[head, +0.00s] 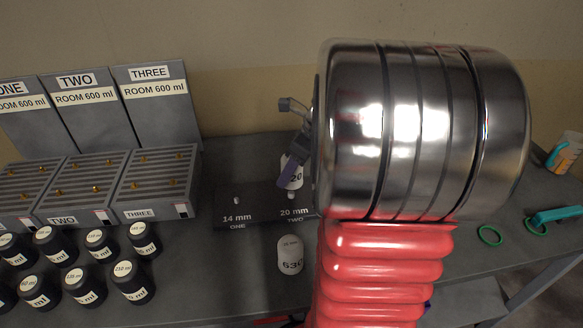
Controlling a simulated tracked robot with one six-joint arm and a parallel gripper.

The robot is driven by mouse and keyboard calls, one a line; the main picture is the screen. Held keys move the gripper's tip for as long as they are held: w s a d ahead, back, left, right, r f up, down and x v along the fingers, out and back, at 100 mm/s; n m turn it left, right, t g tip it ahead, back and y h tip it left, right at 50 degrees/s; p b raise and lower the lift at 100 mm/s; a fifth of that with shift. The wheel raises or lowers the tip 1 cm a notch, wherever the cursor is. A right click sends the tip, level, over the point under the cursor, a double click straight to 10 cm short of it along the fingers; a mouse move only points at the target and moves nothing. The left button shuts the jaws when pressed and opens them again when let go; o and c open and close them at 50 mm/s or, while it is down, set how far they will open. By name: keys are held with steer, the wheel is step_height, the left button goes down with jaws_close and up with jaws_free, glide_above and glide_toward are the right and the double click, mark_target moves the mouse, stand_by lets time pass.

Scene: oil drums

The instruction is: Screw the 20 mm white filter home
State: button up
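A white cylinder (294,175) marked "20", which looks like the white filter, stands at the "20 mm TWO" place of a dark plate (257,209). A small pale stub shows just below it. My gripper (287,176) is at this cylinder, with a blue-grey finger crossing in front of its left side. The other finger is not clearly visible, so I cannot tell whether the gripper grips it. My arm hides what lies to the right. Whether the cylinder is seated on its thread is too small to tell.
A second white cylinder (290,256) with dark print stands in front of the plate. A small pale stub (236,201) is at "14 mm ONE". Several black jars (133,281) and slotted grey trays (157,184) fill the left. A green ring (490,235) lies at right.

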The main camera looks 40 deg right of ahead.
steer(key=shift+f, duration=1.1)
steer(key=shift+f, duration=0.1)
steer(key=shift+w+f, duration=0.1)
steer(key=shift+f, duration=0.35)
steer(key=shift+f, duration=0.1)
steer(key=shift+f, duration=0.3)
steer(key=shift+f, duration=0.45)
stand_by(0.8)
steer(key=shift+m+h, duration=0.65)
steer(key=shift+m, duration=0.9)
steer(key=shift+m+h, duration=0.65)
steer(key=shift+m, duration=0.9)
